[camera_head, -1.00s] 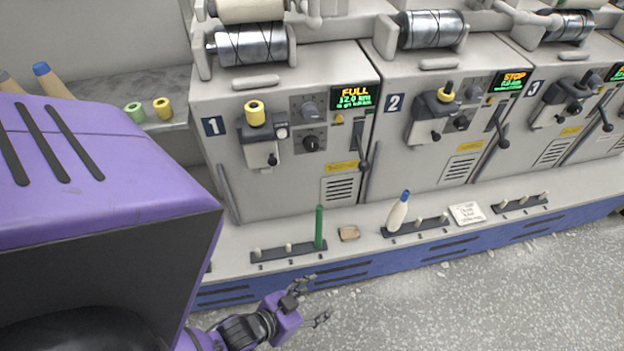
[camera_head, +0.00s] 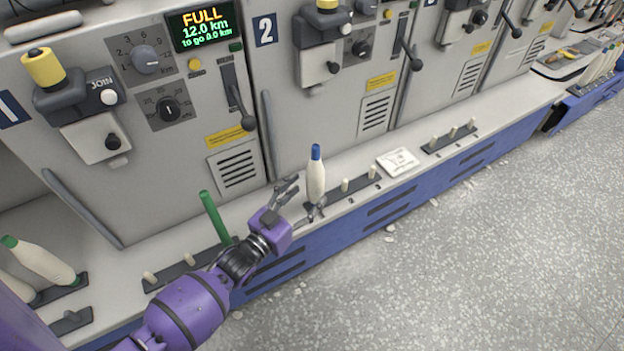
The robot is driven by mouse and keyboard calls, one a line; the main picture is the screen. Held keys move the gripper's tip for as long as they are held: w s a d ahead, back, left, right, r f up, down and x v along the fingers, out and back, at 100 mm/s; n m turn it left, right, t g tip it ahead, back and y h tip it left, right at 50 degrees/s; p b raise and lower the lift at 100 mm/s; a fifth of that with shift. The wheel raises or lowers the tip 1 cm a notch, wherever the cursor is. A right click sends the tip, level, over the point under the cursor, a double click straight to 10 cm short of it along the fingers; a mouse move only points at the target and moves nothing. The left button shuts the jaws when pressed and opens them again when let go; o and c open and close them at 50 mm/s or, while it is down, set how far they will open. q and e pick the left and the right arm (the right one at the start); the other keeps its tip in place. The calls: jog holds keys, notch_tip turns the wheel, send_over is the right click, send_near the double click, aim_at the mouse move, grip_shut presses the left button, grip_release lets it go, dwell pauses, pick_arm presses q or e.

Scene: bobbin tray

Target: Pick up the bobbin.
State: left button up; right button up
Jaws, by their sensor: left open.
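A white bobbin with a blue tip (camera_head: 316,176) stands upright on a dark peg rail (camera_head: 360,188) on the ledge below machine 2. My left gripper (camera_head: 304,197) is open, with its two fingers spread just to the left of the bobbin's lower part. One fingertip is near the bobbin's left side, and the other shows in front of its base. I cannot tell whether either touches it. The jaws look empty. My right gripper is not in view.
A bare green tube (camera_head: 214,217) stands tilted in the picture on the rail left of my gripper. A white card (camera_head: 398,162) lies on the ledge.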

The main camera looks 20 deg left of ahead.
aim_at(310, 187)
pick_arm(q)
jog(key=x, duration=0.3)
jog(key=b+x, duration=0.1)
jog(key=x, duration=0.1)
jog(key=shift+w+a+r, duration=0.1)
jog(key=shift+a+r, duration=0.15)
jog(key=shift+r, duration=0.05)
jog(key=c, duration=1.3)
jog(key=shift+c, duration=0.2)
jog(key=shift+r, duration=0.15)
